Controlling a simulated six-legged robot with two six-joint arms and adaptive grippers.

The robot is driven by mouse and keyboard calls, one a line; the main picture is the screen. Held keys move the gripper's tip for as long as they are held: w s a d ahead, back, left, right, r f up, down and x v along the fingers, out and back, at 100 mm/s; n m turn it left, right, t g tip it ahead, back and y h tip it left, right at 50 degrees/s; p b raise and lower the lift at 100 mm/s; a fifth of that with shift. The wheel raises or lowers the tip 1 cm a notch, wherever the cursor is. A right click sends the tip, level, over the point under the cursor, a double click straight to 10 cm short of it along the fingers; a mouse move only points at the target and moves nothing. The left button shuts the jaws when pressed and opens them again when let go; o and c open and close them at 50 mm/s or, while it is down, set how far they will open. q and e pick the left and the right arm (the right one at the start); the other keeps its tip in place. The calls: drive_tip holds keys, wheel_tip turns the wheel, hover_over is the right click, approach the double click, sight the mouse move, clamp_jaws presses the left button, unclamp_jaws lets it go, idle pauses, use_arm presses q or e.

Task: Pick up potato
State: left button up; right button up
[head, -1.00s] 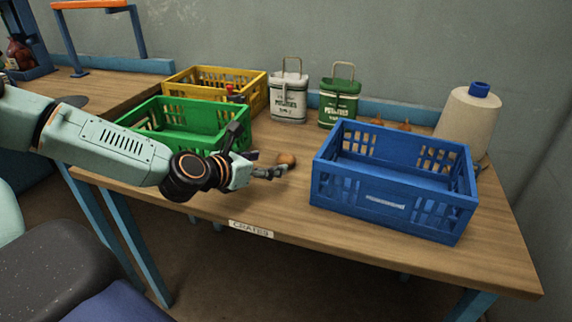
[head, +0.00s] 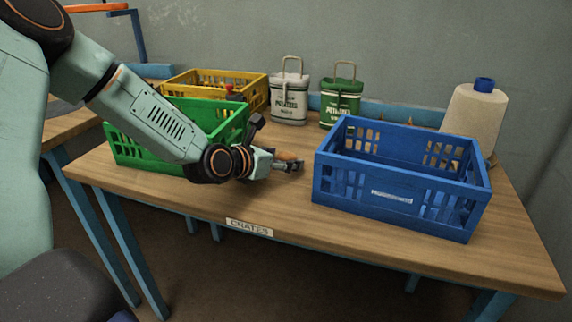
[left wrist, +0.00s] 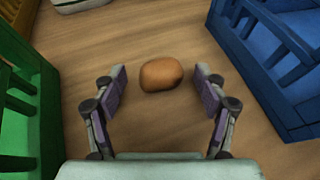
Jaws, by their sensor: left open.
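A brown potato (left wrist: 161,75) lies on the wooden table, in the left wrist view just ahead of and between the fingertips. In the head view the potato (head: 287,155) shows only in part behind my left gripper (head: 290,166). My left gripper is open and empty, its two fingers (left wrist: 161,87) spread either side of the potato's near end, and I see no contact. My right gripper is not in view.
A green crate (head: 240,124) stands left of the gripper and a blue crate (head: 400,205) right of it. Behind are a yellow crate (head: 230,76), a white tin (head: 289,97), a green tin (head: 340,102) and a large cone of thread (head: 473,120). Bare table (head: 250,200) lies in front.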

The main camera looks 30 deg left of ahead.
use_arm(q)
drive_tip(key=shift+w+d, duration=0.1)
drive_tip(key=shift+w, duration=0.05)
drive_tip(key=c, duration=1.2)
